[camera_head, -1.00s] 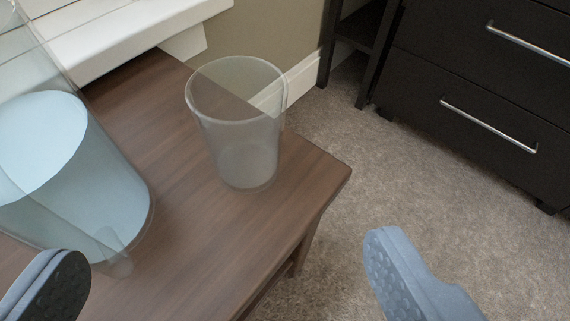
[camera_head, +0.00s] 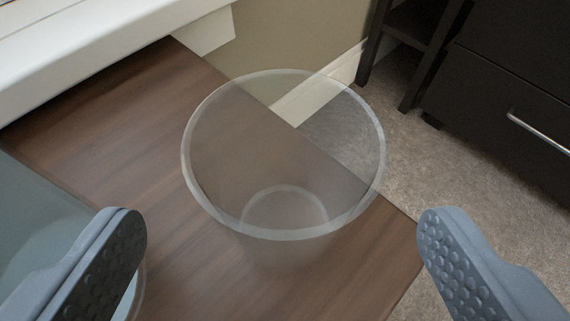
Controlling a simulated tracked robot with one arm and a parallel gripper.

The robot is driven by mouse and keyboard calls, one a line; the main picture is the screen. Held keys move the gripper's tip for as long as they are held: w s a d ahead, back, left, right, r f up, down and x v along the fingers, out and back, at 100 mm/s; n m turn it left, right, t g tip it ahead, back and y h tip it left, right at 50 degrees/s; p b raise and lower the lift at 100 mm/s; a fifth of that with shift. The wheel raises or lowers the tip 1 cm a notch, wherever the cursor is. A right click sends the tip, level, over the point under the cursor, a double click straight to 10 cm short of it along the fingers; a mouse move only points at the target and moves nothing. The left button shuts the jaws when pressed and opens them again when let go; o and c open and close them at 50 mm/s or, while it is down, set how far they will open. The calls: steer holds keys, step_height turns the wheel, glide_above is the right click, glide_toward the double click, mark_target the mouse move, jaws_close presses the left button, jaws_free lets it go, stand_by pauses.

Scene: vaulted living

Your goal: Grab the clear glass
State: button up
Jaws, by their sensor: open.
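The clear glass (camera_head: 284,232) stands upright and empty on the brown wooden table (camera_head: 110,130), near the table's right edge. My gripper (camera_head: 282,235) is open, with one finger to the left of the glass and one to the right. Neither finger appears to touch it. The fingers show low in the picture, nearer to me than the glass, and there is a gap on each side. The glass is see-through, so the table edge and carpet show through it.
A larger clear pitcher (camera_head: 40,225) with pale blue content stands at the left, partly behind my left finger. A white sill (camera_head: 100,50) runs along the back left. A dark drawer cabinet (camera_head: 500,100) stands on the carpet at the right.

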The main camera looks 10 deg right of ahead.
mark_target(284, 141)
steer(key=b+x, duration=0.1)
steer(key=x, duration=0.4)
steer(key=shift+s+b, duration=0.1)
steer(key=shift+b, duration=0.25)
steer(key=shift+w+f, duration=0.1)
steer(key=shift+w, duration=0.35)
steer(key=shift+c, duration=0.4)
steer(key=c, duration=1.1)
